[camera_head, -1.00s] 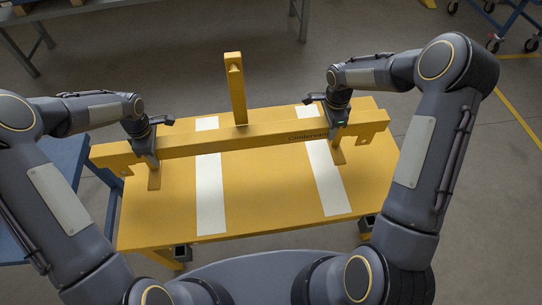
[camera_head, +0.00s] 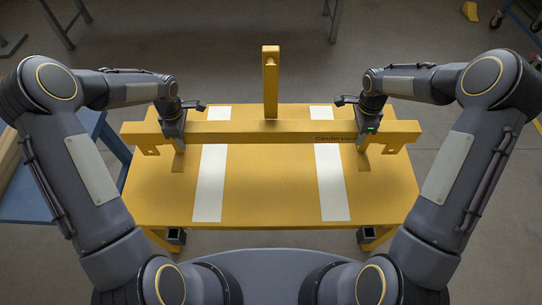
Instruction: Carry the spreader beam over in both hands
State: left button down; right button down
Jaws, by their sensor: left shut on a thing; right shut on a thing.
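The yellow spreader beam (camera_head: 270,132) lies level across the picture, with an upright post (camera_head: 270,85) at its middle and a hooked plate at each end. My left gripper (camera_head: 177,137) is shut on the beam near its left end. My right gripper (camera_head: 367,136) is shut on the beam near its right end. The beam is over the far part of a yellow table (camera_head: 270,190) with two white stripes. I cannot tell whether the beam's feet touch the tabletop or hang just above it.
A blue table (camera_head: 40,190) with a pale wooden piece (camera_head: 8,155) stands at the left, partly behind my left arm. A blue wheeled cart (camera_head: 522,25) is at the far right. Grey bench legs (camera_head: 60,25) show at the back. The floor behind the yellow table is clear.

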pick_arm(q)
jog(key=shift+w, duration=0.15)
pick_arm(e)
jog(key=shift+w, duration=0.15)
